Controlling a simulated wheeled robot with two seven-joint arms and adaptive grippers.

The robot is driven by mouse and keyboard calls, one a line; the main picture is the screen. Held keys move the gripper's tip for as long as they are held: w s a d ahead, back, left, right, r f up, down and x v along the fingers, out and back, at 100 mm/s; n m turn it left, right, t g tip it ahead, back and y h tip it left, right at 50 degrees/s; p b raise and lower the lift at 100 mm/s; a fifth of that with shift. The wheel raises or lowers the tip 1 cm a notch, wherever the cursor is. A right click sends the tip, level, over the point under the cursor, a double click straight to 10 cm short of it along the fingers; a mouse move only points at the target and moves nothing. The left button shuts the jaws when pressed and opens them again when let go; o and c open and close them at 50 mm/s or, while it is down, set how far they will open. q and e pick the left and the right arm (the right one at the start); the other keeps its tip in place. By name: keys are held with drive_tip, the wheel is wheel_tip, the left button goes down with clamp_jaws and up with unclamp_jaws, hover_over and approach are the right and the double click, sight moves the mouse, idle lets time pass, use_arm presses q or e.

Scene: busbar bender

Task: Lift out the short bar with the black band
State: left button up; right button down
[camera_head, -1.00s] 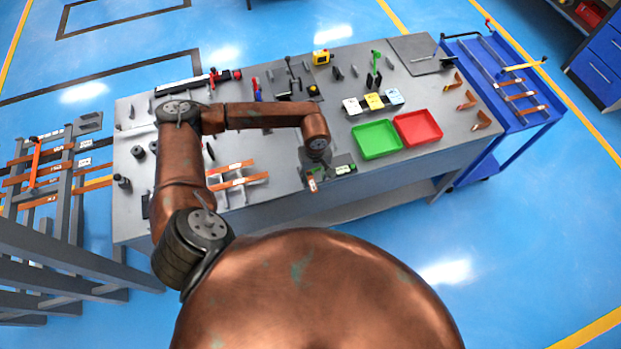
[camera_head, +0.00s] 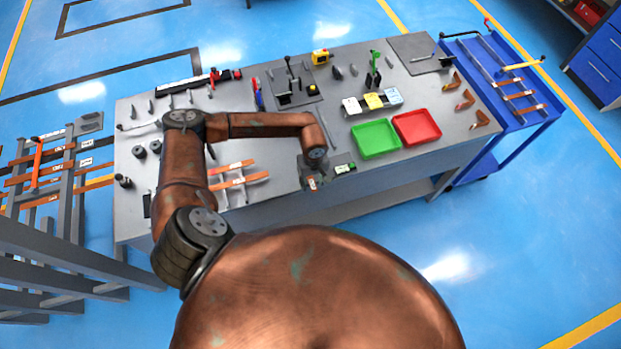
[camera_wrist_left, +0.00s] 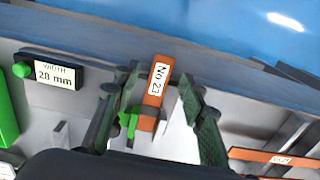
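My left gripper (camera_head: 312,178) is low over the bench's front edge. In the left wrist view its fingers (camera_wrist_left: 167,82) are open, one on each side of a copper bar (camera_wrist_left: 156,80) labelled No 23, with gaps to it. A green part (camera_wrist_left: 128,122) lies beside that bar's lower end. I see no black band on its visible part. Two copper bars (camera_head: 238,182) lie across grey supports on the bench, left of the gripper. Several labelled bars, some with dark stretches, sit on the left rack (camera_head: 78,185); which one is short and black-banded I cannot tell. My right gripper is out of view.
A gauge reading width 28 mm (camera_wrist_left: 55,73) stands beside the No 23 bar. A green tray (camera_head: 376,139) and a red tray (camera_head: 416,127) lie to the right. A blue trolley (camera_head: 520,110) stands beyond the bench.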

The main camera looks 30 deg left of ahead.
use_arm(q)
clamp_jaws()
drive_tip(key=shift+r, duration=0.15)
idle(0.4)
